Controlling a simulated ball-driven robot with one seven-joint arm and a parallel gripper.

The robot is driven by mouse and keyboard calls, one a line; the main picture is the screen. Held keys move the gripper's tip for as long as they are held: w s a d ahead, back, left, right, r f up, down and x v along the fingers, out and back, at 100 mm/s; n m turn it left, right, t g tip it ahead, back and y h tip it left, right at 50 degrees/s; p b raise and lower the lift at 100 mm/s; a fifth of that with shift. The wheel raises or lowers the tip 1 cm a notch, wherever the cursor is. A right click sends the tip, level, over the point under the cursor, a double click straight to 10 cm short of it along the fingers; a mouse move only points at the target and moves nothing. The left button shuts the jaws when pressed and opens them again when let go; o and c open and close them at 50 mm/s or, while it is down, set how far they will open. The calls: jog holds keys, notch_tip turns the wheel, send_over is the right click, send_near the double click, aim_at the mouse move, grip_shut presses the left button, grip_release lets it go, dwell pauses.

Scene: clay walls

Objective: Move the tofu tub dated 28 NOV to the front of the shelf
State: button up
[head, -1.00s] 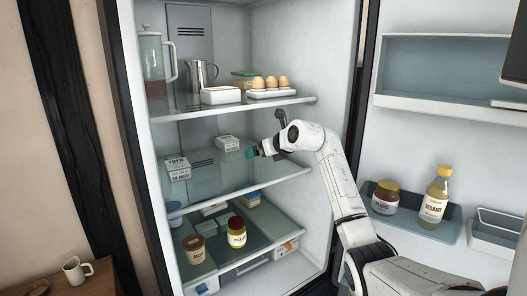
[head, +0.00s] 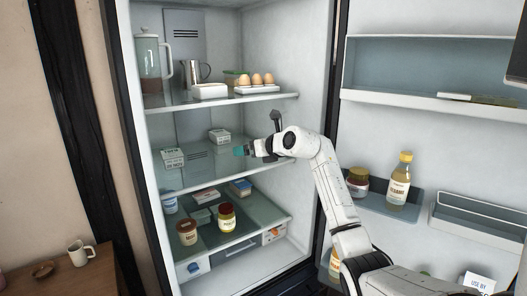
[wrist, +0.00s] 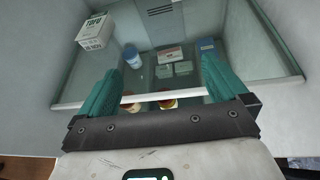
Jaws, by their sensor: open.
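A white tofu tub (head: 172,157) sits at the left on the middle glass shelf (head: 205,169). Its label faces forward; in the wrist view the tub (wrist: 95,31) is at the upper left, and its label appears to read TOFU and 28 NOV. A second white tub (head: 219,135) sits farther back and to the right on the same shelf; its date is too small to read. My gripper (head: 241,150) is right of both tubs, over the shelf's right part. Its teal fingers (wrist: 160,68) are apart with nothing between them, clear of both tubs.
Above, the top shelf (head: 219,101) holds an egg tray (head: 256,89), a white dish (head: 210,91), a metal jug (head: 195,73) and a glass pitcher (head: 149,58). Jars (head: 227,216) and boxes stand below. The door rack with a sesame bottle (head: 399,181) is at right. The middle shelf's front centre is clear.

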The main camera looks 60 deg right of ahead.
jog(key=w+a+r+m+t+h, duration=0.1)
jog(key=a+r+m+t, duration=0.35)
jog(key=a, duration=0.45)
jog(key=w+a+r+m+t+h, duration=0.15)
jog(key=a+r+m+t, duration=0.3)
jog(key=a, duration=0.45)
jog(key=s+a+f+m+g+h, duration=0.15)
jog(key=s+f+m+g, duration=0.3)
jog(key=f+m, duration=0.45)
jog(key=s+a+f+m+g, duration=0.35)
jog(key=s+f+m, duration=0.2)
jog(key=f, duration=0.55)
jog(key=s+a+f+m+g, duration=0.2)
jog(key=s+f+m+g, duration=0.25)
jog(key=f+m, duration=0.5)
jog(key=s+a+f+n+g+y, duration=0.2)
jog(key=s+a+f+g+y, duration=0.6)
jog(key=s+a+f, duration=0.8)
jog(key=a+f+y, duration=0.1)
jog(key=a, duration=0.2)
jog(key=shift+s+y, duration=0.2)
jog(key=shift+y, duration=0.1)
jog(key=shift+c, duration=0.2)
